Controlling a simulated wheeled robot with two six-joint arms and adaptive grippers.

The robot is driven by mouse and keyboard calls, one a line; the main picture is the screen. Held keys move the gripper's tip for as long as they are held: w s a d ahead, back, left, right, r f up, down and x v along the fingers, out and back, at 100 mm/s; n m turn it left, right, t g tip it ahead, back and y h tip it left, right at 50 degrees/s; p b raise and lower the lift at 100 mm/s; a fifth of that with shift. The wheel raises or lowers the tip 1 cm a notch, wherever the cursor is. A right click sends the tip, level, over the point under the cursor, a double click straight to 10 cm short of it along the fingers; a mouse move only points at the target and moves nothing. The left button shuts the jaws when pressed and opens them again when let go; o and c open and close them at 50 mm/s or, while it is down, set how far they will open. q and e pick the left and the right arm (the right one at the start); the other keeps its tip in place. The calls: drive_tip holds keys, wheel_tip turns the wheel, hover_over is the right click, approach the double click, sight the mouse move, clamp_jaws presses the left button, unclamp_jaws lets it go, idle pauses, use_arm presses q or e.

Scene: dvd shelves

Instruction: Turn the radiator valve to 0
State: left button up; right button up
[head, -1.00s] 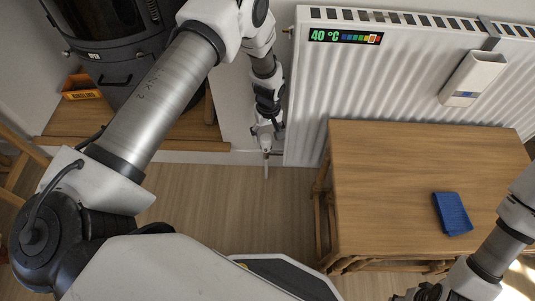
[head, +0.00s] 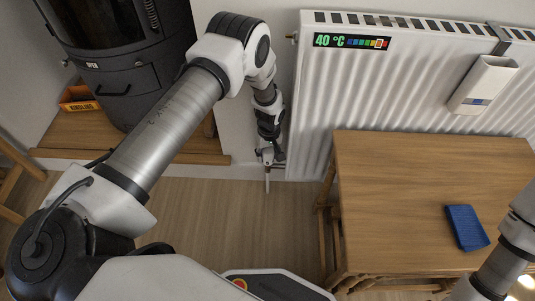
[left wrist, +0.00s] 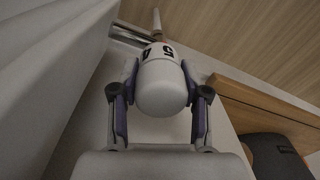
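The radiator valve (left wrist: 162,90) is a white rounded knob in the middle of the left wrist view. Dark marks on its far collar include what looks like a 5; a second mark beside it is hard to read, and I see no 0. My left gripper (left wrist: 160,76) has one finger on each side of the knob, and the fingertips appear to touch its sides. In the head view my left gripper (head: 270,153) is low beside the radiator's left end (head: 312,110), largely hiding the valve. My right arm enters at the lower right; its gripper is out of frame.
A radiator display reads 40 °C (head: 352,41). A wooden table (head: 400,190) with a blue object (head: 466,228) stands before the radiator. A black stove (head: 125,60) and a kindling box (head: 80,99) are at left. Some floor (head: 215,215) is clear below the valve.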

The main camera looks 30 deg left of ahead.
use_arm(q)
drive_tip(key=shift+c, duration=0.9)
drive_tip(key=shift+m, duration=0.3)
